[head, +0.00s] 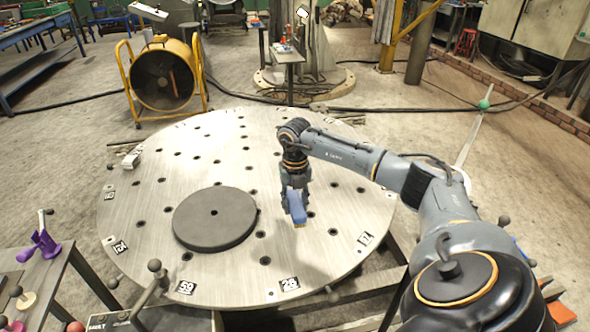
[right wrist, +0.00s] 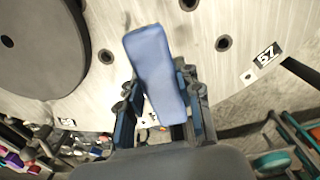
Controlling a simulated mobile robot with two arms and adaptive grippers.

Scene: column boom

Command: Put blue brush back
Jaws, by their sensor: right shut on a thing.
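The blue brush (head: 297,206) is held by my right gripper (head: 294,190) over the right part of the big round metal table. In the right wrist view, the brush's blue block (right wrist: 155,72) sits between the two fingers of the right gripper (right wrist: 160,115), tilted a little. In the head view a small tan edge shows at its lower end. The gripper is shut on it. I cannot tell how high it is above the table. My left gripper is not in view.
The round table (head: 160,185) has many holes and numbered plates. A dark disc (head: 215,219) lies on its left half. A side table with a purple item (head: 42,243) stands at the lower left. A yellow-framed fan (head: 163,77) stands behind. The table's back half is mostly clear.

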